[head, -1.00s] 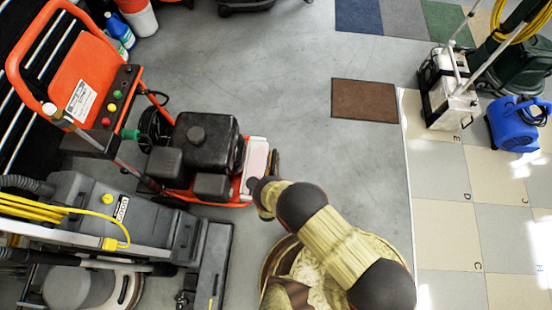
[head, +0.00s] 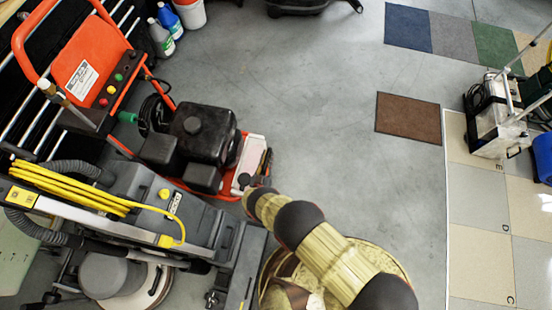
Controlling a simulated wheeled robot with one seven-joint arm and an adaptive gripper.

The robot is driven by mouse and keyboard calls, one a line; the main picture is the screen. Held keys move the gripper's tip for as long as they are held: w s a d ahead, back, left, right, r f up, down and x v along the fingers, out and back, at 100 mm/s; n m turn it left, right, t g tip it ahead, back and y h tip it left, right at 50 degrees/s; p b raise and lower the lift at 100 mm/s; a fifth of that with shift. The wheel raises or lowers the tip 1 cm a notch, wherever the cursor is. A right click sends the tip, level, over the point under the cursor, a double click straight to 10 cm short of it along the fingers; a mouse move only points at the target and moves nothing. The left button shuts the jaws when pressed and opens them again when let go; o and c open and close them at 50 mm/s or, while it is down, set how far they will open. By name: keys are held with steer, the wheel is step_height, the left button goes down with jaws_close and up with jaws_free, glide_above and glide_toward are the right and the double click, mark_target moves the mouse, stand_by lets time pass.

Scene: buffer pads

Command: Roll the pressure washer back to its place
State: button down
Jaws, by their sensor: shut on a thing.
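The pressure washer (head: 200,128) is at the upper left of the head view. It has an orange-red frame and push handle, a panel with coloured buttons, and a black engine. It stands upright on the grey floor. My arm reaches up and left to its right end, by the white part. My gripper (head: 265,168) is there, small and dark, shut on the pressure washer's end. The fingers and exact grip point are hard to make out. The washer's wheels are hidden.
A grey floor machine (head: 150,205) with a yellow cord stands close below the washer. A dark rack (head: 40,105) is behind the handle. Bottles (head: 160,38) and a bucket (head: 189,14) stand above. A brown mat (head: 408,117) lies right; open floor is between.

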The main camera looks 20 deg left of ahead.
steer(key=shift+s+a+r, duration=0.1)
steer(key=shift+a+r, duration=0.1)
steer(key=shift+a, duration=1.7)
steer(key=c, duration=1.8)
jaws_free()
steer(key=shift+o, duration=0.4)
steer(key=shift+d+f, duration=0.1)
steer(key=shift+d, duration=0.05)
steer(key=shift+s, duration=0.15)
steer(key=s+d, duration=0.1)
steer(key=s, duration=0.6)
steer(key=shift+s, duration=0.1)
